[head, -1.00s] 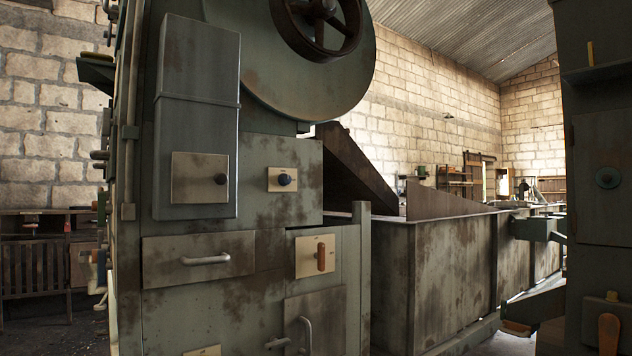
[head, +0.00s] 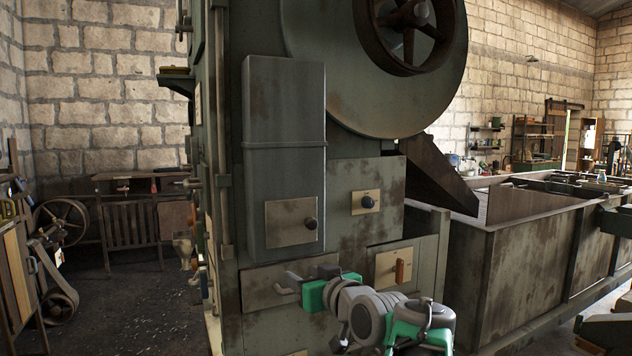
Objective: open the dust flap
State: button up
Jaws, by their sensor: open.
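A wide, low rust-stained panel (head: 258,290), which looks like the dust flap, lies flat against the front of the green machine. Its bar handle is largely hidden behind my gripper. My gripper (head: 285,284) has grey fingers and a green hand. It is in front of the panel at handle height, with its fingers pointing left. The jaws are open. I cannot tell whether the fingers touch the handle or are around it.
Above the panel is a tall box with a knobbed plate (head: 291,222). A small knob plate (head: 366,202) and an orange-handled plate (head: 394,266) are to the right. A long metal trough (head: 520,265) extends right. Open floor (head: 130,310) lies left.

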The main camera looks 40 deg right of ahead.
jog(key=t+h+p, duration=0.1)
send_near(313, 226)
jog(key=w, duration=0.2)
jog(key=shift+t, duration=0.3)
jog(key=x, duration=0.2)
jog(key=p+x, duration=0.1)
jog(key=x, duration=0.1)
jog(key=p+x, duration=0.1)
jog(key=x, duration=0.2)
jog(key=shift+d+f, duration=0.2)
jog(key=shift+d, duration=0.1)
jog(key=shift+c, duration=0.5)
grip_shut()
